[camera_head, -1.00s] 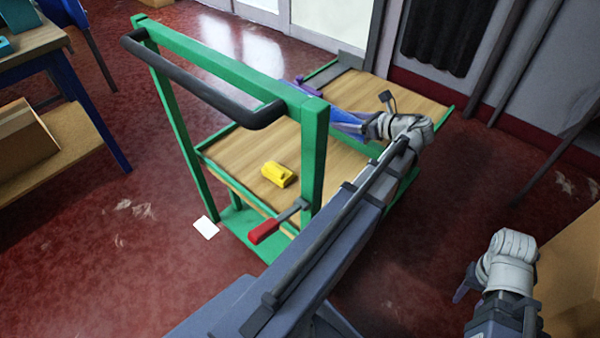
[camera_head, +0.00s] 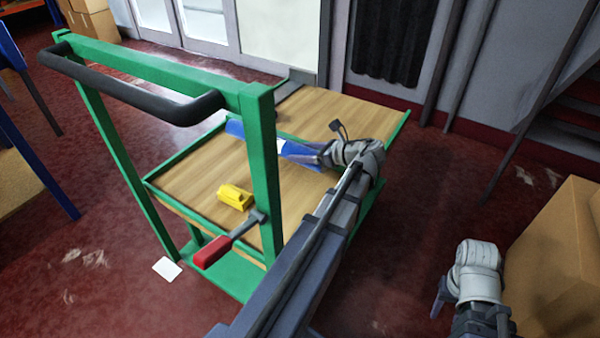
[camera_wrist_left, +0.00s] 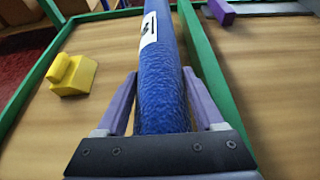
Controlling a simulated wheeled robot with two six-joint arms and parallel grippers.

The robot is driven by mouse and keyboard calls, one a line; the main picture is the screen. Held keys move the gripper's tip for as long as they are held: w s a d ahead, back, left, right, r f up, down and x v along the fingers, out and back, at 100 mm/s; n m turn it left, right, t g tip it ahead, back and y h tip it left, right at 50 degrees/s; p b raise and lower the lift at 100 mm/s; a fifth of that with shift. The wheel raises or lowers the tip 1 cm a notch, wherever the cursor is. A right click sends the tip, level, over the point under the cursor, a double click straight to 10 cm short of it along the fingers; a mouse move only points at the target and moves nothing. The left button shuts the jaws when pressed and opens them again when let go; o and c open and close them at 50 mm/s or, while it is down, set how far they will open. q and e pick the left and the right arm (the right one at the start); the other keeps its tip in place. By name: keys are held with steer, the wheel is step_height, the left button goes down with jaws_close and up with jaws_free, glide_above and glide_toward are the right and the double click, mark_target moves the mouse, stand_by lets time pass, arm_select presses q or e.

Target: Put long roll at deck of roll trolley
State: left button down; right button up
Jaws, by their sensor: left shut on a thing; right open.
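The long roll is blue with a white label, and my left gripper (camera_head: 318,154) is shut on it. In the head view the roll (camera_head: 300,149) lies over the wooden deck (camera_head: 205,185) of the green roll trolley, partly behind a green post. In the left wrist view the roll (camera_wrist_left: 163,95) runs away from me between the two purple fingers, beside a green rail. I cannot tell whether it touches the deck. My right gripper (camera_head: 440,295) is open and empty at the lower right, away from the trolley.
A yellow block (camera_head: 235,196) sits on the near deck; it also shows in the left wrist view (camera_wrist_left: 72,74). The trolley has a black handle (camera_head: 140,95) and a red-gripped lever (camera_head: 215,252). A cardboard box (camera_head: 555,260) stands at right.

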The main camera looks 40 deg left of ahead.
arm_select(q)
steer(key=shift+f+b, duration=1.9)
steer(key=shift+f, duration=0.3)
steer(key=shift+r, duration=0.1)
jaws_free()
